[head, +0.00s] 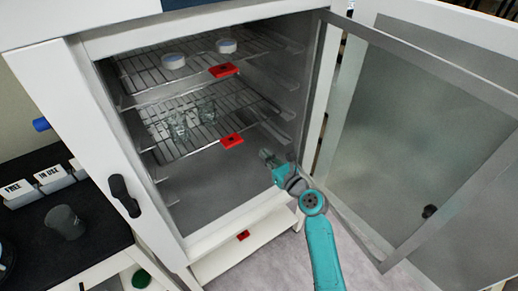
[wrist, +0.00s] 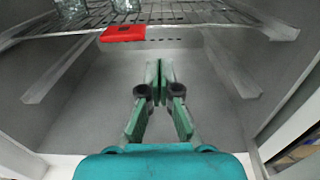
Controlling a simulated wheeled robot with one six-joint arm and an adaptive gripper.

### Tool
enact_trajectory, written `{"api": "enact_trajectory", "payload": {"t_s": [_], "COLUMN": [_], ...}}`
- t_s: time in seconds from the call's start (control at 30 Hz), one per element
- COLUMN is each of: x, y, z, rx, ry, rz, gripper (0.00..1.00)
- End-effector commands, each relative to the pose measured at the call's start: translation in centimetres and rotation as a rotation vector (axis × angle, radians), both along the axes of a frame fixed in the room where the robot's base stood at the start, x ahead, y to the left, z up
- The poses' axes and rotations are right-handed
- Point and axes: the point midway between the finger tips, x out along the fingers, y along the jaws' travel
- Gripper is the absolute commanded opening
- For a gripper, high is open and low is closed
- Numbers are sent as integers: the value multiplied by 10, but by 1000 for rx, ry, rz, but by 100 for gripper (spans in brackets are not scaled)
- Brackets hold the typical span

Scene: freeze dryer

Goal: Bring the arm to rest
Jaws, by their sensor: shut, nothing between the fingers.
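My gripper (head: 266,155) is at the end of my teal arm, in the open front of the freeze dryer (head: 85,130), lower than the middle shelf. In the wrist view my gripper (wrist: 159,66) has its fingertips together with nothing between them. They point into the empty lower part of the chamber. The freeze dryer's glass door (head: 430,130) stands open to the right of my arm.
The upper wire shelf (head: 140,84) holds two white round dishes (head: 173,61). The middle wire shelf (head: 170,155) holds clear glassware (head: 178,125). Red tabs (head: 231,140) mark the shelf fronts. A dark bench with a cup (head: 65,222) and labelled boxes (head: 53,178) is at left.

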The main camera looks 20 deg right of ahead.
Motion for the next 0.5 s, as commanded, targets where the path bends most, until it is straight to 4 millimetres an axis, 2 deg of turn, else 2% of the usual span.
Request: {"api": "enact_trajectory", "payload": {"t_s": [0.13, 0.37, 0.5], "x": [-12, -16, -32], "y": [-4, -5, -3], "z": [0, -1, -17], "rx": [0, -4, -76], "ry": [0, 0, 3], "rz": [-1, -1, -18], "gripper": [0, 0, 0]}}
